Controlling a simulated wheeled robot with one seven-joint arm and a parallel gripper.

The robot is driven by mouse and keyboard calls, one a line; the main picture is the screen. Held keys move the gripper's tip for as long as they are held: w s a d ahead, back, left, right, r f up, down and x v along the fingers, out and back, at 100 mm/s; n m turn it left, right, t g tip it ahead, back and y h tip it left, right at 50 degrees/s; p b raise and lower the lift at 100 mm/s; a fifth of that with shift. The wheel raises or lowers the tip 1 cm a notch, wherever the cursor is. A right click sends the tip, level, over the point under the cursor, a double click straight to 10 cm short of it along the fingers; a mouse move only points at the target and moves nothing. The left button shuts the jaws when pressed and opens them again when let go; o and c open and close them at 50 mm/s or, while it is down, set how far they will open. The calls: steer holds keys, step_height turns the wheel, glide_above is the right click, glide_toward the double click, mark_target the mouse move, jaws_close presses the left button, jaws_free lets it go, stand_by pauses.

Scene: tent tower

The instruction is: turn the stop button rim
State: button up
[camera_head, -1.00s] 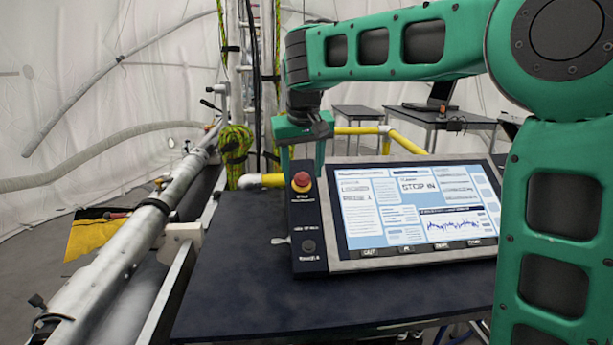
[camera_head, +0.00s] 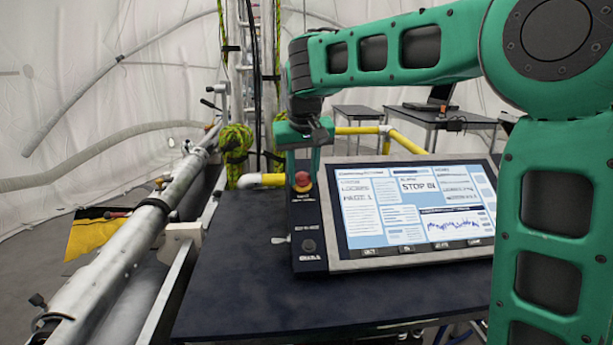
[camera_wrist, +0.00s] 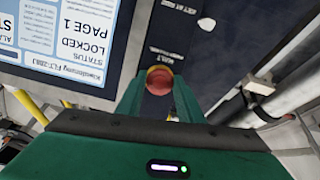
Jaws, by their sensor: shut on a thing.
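The red stop button (camera_head: 302,180) stands at the upper left of the control panel (camera_head: 308,235), on a dark strip left of the lit screen (camera_head: 415,205). My green gripper (camera_head: 303,165) reaches down over the button from above, its fingers on either side of it. In the wrist view the red button (camera_wrist: 159,79) shows between the tips of my two fingers (camera_wrist: 160,95), which are shut on its rim. The yellowish base under the red cap is partly hidden by the fingers. The screen reads "LOCKED" and "PAGE 1" in the wrist view (camera_wrist: 75,40).
The panel rests on a dark table (camera_head: 250,270). A silver rail (camera_head: 130,240) runs along its left, with a yellow bag (camera_head: 95,232) beyond. Yellow pipes (camera_head: 400,142) and coiled yellow-green rope (camera_head: 236,142) stand behind. The front of the table is clear.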

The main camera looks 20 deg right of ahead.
steer(key=shift+d+m, duration=0.2)
steer(key=shift+m, duration=0.1)
steer(key=shift+m+y, duration=0.6)
steer(key=shift+m, duration=2.3)
steer(key=shift+t, duration=0.3)
